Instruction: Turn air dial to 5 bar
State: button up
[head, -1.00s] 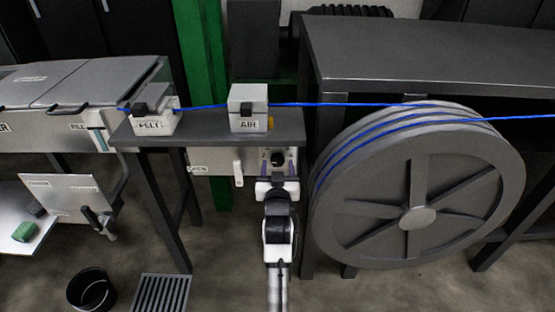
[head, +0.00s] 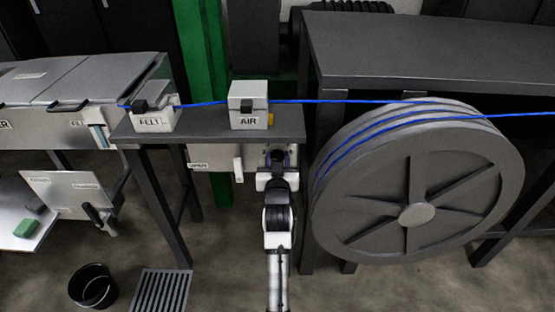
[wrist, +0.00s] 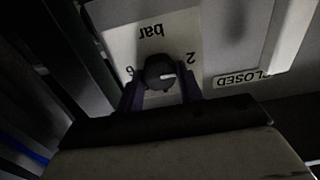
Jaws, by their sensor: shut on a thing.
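The air dial (wrist: 157,70) is a round black knob with a white pointer mark on a pale panel. The panel's printing is upside down in the wrist view: "bar", a "2" at right and a "6" at left. The white mark points right, on the side of the "2". My gripper (wrist: 160,88) has one dark finger on each side of the knob and is shut on it. In the head view, my gripper (head: 277,160) is up against the panel under the shelf and mostly hides the dial.
A white lever (head: 238,166) and a label, "CLOSED" in the wrist view (wrist: 240,78), sit left of the dial. The AIR box (head: 248,106) and FELT box (head: 155,113) stand on the shelf above, with the blue cable (head: 320,101) passing. A large reel (head: 385,215) stands close at right.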

jog(key=m, duration=0.6)
jog(key=shift+d+m+b, duration=0.1)
jog(key=shift+m+b, duration=0.2)
jog(key=shift+b, duration=0.05)
jog(key=m, duration=0.3)
jog(key=shift+f+m, duration=0.1)
jog(key=shift+m, duration=0.2)
jog(key=m, duration=0.3)
jog(key=shift+d+m+b, duration=0.1)
jog(key=shift+m+b, duration=0.2)
jog(key=shift+b, duration=0.1)
jog(key=m+b, duration=0.1)
jog(key=m, duration=0.5)
jog(key=shift+f, duration=0.2)
jog(key=m+b, duration=0.1)
jog(key=m, duration=0.5)
jog(key=shift+f+m, duration=0.1)
jog(key=shift+m, duration=0.3)
jog(key=shift+b, duration=0.3)
jog(key=o, duration=1)
